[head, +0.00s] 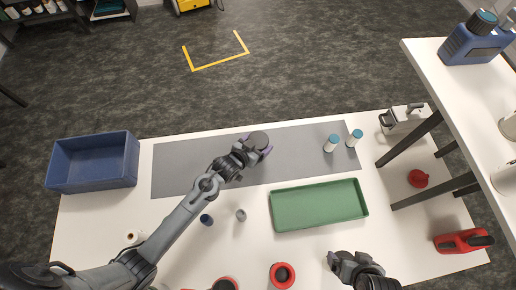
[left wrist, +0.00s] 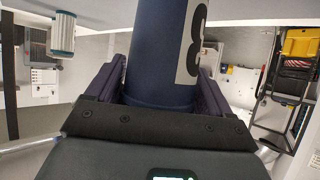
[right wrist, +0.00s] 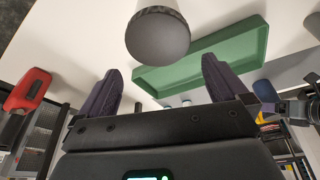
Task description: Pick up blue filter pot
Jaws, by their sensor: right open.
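The blue filter pot (left wrist: 160,50) is a dark navy cylinder with a white label and a black figure 8 in the left wrist view. In the head view its round dark grey top (head: 258,139) shows over the grey mat (head: 300,140). My left gripper (head: 256,150) has its purple fingers on both sides of the pot, pressed against it. The pot's lower part is hidden in the head view, so I cannot tell if it touches the mat. My right gripper (right wrist: 158,90) is open and empty. A white cylinder with a dark grey end (right wrist: 158,36) is just beyond its fingers.
A green tray (head: 320,225) lies right of centre and a blue bin (head: 60,182) at the left. Two blue-capped bottles (head: 332,143) (head: 354,139) stand on the mat's right end. A small blue cup (head: 206,220) and red-rimmed pots (head: 283,275) are near the front. A raised shelf (head: 440,75) stands right.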

